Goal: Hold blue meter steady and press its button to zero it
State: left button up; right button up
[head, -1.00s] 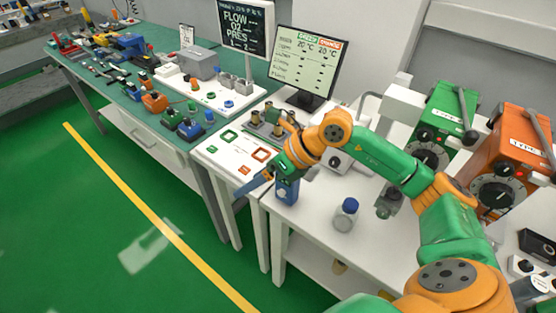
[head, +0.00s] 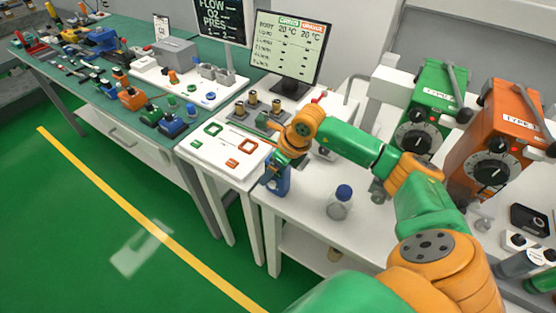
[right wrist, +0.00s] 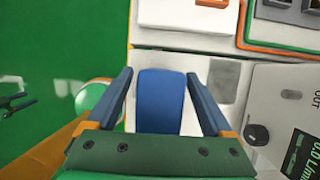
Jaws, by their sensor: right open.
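The blue meter (head: 281,184) stands at the front left edge of the white table, partly hidden by my right gripper (head: 275,168). In the right wrist view, its plain blue rounded top (right wrist: 160,105) lies between the two fingers of the right gripper (right wrist: 159,74). The fingers are open, one on each side, with a visible gap on both sides. I cannot make out a button on the blue meter.
A grey box with a small display (right wrist: 285,125) stands close right of the fingers. A blue-capped bottle (head: 340,203) stands right of the meter. Green (head: 427,105) and orange (head: 498,140) vaporizers stand farther right. A monitor (head: 288,50) is behind. Open floor lies left of the table.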

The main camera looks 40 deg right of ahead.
grip_shut()
dwell(1.0)
